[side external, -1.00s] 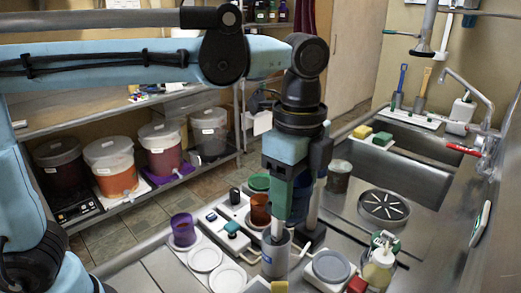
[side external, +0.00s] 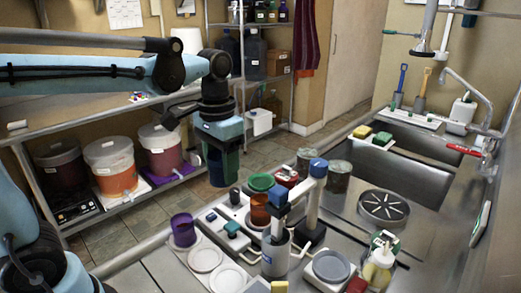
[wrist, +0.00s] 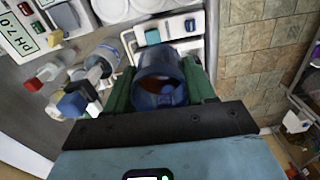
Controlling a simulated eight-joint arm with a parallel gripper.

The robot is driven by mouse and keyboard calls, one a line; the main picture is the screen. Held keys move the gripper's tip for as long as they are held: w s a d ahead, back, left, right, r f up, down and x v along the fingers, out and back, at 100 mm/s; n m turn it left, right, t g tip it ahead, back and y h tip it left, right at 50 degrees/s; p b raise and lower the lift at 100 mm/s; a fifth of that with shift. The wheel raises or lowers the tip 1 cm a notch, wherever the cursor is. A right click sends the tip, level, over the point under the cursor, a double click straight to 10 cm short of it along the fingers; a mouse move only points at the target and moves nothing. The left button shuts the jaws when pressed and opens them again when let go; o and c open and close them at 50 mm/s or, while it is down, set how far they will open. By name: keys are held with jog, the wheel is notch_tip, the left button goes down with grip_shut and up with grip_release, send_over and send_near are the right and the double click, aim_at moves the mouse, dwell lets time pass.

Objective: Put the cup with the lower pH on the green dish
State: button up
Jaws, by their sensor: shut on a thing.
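My gripper (side external: 222,168) is shut on a dark blue cup (wrist: 160,92), held upright between its green fingers, with dark reddish contents partly visible. In the side view the blue cup (side external: 217,172) hangs in the air, up and left of the green dish (side external: 260,182). The green dish lies at the back of the bench, with nothing seen on it. A brown-orange cup (side external: 260,209) stands just in front of it. A purple cup (side external: 183,230) stands at the left. A pH card or display (wrist: 22,30) reads about 7.0 in the wrist view.
The stand with blue-topped probe (side external: 279,200) and grey beaker (side external: 275,262) rises right of the dish. White dishes (side external: 206,259) lie in front. Several fermenting buckets (side external: 110,170) stand on the left shelf. The sink (side external: 405,160) is at the right.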

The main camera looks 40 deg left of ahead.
jog(key=shift+w+a+f, duration=0.1)
jog(key=shift+w+a, duration=0.05)
jog(key=shift+a, duration=0.2)
jog(key=shift+w+a+r+m, duration=0.15)
jog(key=shift+w+r+m, duration=0.05)
jog(key=shift+w+m, duration=0.75)
jog(key=w+a+m, duration=0.2)
jog(key=w+m, duration=0.5)
jog(key=m, duration=0.1)
jog(key=shift+w+r, duration=0.15)
jog(key=w+m, duration=0.2)
jog(key=m, duration=0.1)
jog(key=w+a+f+m, duration=0.1)
jog(key=w+m, duration=0.1)
jog(key=m, duration=0.1)
jog(key=w+a+f+m, duration=0.1)
jog(key=w+m, duration=0.2)
jog(key=shift+a+m, duration=0.25)
jog(key=f+m, duration=0.1)
jog(key=f, duration=0.2)
jog(key=w+f, duration=0.1)
jog(key=f, duration=0.3)
jog(key=f+m, duration=0.1)
jog(key=f, duration=0.2)
jog(key=shift+w+a+f+m, duration=0.25)
jog(key=shift+a+f+m, duration=0.05)
jog(key=shift+a+f, duration=0.1)
jog(key=shift+f, duration=0.15)
